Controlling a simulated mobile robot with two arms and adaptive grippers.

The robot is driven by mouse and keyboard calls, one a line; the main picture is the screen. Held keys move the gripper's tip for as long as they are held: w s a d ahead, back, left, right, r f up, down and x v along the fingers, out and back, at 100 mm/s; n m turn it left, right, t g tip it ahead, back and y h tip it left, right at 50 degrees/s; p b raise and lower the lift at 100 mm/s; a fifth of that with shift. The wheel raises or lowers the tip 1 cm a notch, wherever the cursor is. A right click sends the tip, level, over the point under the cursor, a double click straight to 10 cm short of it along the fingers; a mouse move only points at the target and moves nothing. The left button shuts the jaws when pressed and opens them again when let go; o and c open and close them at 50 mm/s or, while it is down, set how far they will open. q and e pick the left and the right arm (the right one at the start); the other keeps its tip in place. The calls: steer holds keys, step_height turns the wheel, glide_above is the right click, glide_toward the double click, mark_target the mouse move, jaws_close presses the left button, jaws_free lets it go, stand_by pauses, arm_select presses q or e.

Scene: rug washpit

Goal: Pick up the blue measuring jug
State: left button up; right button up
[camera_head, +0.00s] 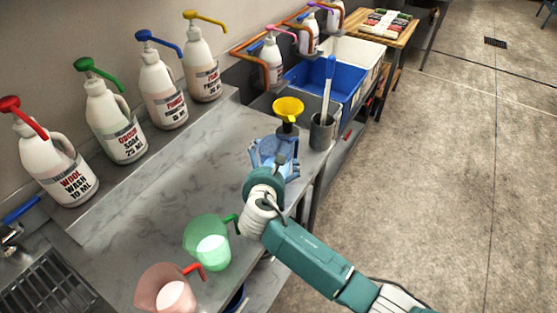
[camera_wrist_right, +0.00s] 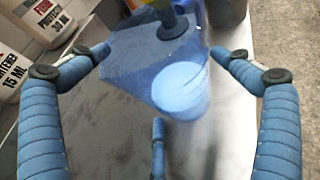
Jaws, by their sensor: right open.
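The blue measuring jug (camera_head: 268,152) stands on the grey counter near its right edge, partly hidden behind my right gripper. In the right wrist view the jug (camera_wrist_right: 145,65) is translucent, with pale blue content, and appears tilted with the camera. My right gripper (camera_head: 274,163) is open, its blue fingers spread to either side of the jug. In the wrist view the two upper fingertips (camera_wrist_right: 171,53) flank it, and a third finger (camera_wrist_right: 158,145) is below. I cannot tell whether any finger touches it. My left gripper is not in view.
Green (camera_head: 208,243) and red (camera_head: 168,290) jugs stand nearer. Pump bottles (camera_head: 113,123) line the ledge. A blue bin (camera_head: 345,82) is farther back.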

steer(key=c, duration=1.2)
steer(key=shift+r, duration=0.1)
steer(key=shift+r, duration=0.1)
